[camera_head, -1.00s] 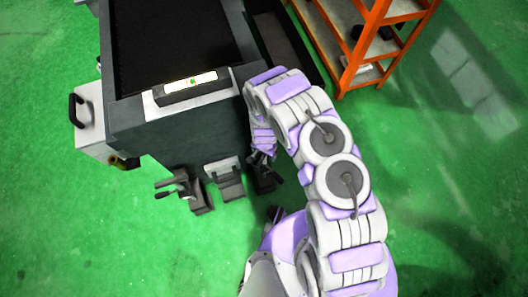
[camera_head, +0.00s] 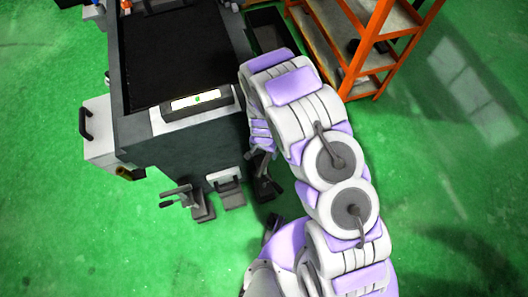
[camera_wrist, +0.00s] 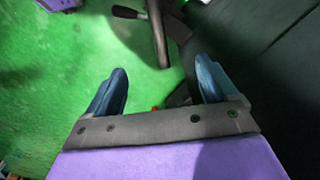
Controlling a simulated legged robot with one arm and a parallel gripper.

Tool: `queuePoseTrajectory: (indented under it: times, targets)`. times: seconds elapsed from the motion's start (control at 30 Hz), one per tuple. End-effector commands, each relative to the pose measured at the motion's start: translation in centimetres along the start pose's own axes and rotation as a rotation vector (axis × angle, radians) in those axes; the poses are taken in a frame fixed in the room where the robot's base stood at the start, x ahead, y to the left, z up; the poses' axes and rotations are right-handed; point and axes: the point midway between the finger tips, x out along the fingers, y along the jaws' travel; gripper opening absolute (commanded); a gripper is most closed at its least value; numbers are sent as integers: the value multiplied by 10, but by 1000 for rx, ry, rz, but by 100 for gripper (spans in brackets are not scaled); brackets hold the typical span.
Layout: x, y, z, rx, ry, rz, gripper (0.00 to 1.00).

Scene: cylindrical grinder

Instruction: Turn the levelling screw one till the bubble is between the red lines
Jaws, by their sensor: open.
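The spirit level (camera_head: 197,99) lies on the front top edge of the machine, with a green bubble near the middle of its pale vial. The red lines are too small to tell. A levelling screw with a dark handle (camera_head: 183,196) stands at the machine's front left foot. Another dark screw (camera_head: 265,180) shows at the front right, partly behind my arm. Which is screw one I cannot tell. In the wrist view my gripper (camera_wrist: 160,87) is open and empty. A dark levelling screw handle (camera_wrist: 157,35) is beyond its fingertips, apart from them.
The dark machine body (camera_head: 180,150) stands close to my arm's left. A grey box with a black handle (camera_head: 97,130) juts from its left side. An orange shelf rack (camera_head: 383,50) stands at the back right. The green floor at right is clear.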

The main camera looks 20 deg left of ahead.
Motion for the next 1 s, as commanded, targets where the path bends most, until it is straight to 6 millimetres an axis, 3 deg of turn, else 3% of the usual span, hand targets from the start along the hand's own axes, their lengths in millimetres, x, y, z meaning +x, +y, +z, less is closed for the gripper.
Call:
queuePoseTrajectory:
  times: [0.4, 0.57, 0.67, 0.83, 1.0]
  targets:
    - [-8, 0, 0, 0, 0, 0, 86]
    - [-1, 7, -1, 49, -38, -1, 72]
    - [17, 24, -2, 188, -147, -15, 62]
    - [54, 62, -10, 587, -453, -127, 46]
    - [75, 102, -48, 963, -676, -354, 30]
